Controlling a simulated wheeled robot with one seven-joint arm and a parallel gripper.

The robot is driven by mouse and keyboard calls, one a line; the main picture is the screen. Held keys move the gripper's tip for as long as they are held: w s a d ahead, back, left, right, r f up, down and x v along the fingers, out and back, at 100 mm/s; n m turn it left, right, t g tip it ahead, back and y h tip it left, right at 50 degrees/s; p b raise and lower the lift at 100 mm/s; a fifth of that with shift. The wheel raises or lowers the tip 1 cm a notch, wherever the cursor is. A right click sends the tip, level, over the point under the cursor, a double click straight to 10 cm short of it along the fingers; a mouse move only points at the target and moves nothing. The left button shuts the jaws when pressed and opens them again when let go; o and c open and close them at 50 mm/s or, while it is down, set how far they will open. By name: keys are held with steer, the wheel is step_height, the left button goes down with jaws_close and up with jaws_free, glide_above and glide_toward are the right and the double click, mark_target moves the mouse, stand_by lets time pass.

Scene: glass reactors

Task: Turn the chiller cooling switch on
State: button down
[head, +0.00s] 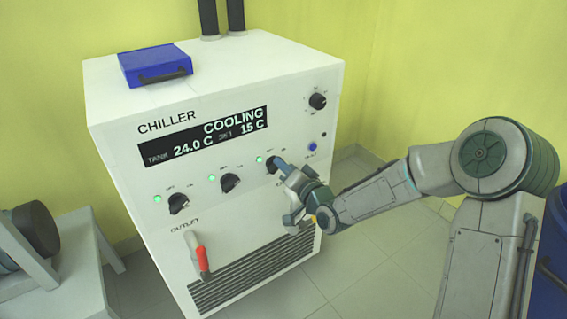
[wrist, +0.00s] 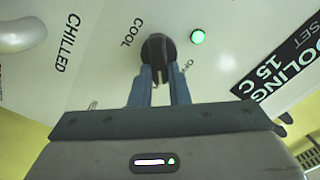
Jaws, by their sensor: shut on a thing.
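The white chiller (head: 130,215) stands ahead of me. Its display (head: 205,138) reads COOLING, tank 24.0 C, set 15 C. In the wrist view a black rotary knob (wrist: 157,46) is marked COOL, with a lit green lamp (wrist: 198,37) beside it. In the head view this is the rightmost knob of the row (head: 271,164), partly covered by my fingers, with its green lamp (head: 260,160) lit. My gripper (wrist: 158,88) is shut on the knob, one blue finger on each side of its black grip.
Two other black knobs, a left one (head: 179,204) and a middle one (head: 230,183), have lit green lamps. A red-handled outlet valve (head: 202,258) sits below. Another knob (head: 318,101) is at upper right. A blue case (head: 155,66) lies on top.

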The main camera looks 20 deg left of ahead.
steer(key=shift+d+f+m+p, duration=0.1)
steer(key=shift+m+p, duration=0.3)
steer(key=shift+m, duration=0.6)
steer(key=c, duration=1.4)
jaws_free()
steer(key=p+v, duration=0.2)
steer(key=v, duration=1.1)
steer(key=shift+s+d+p, duration=0.25)
steer(key=shift+p, duration=0.05)
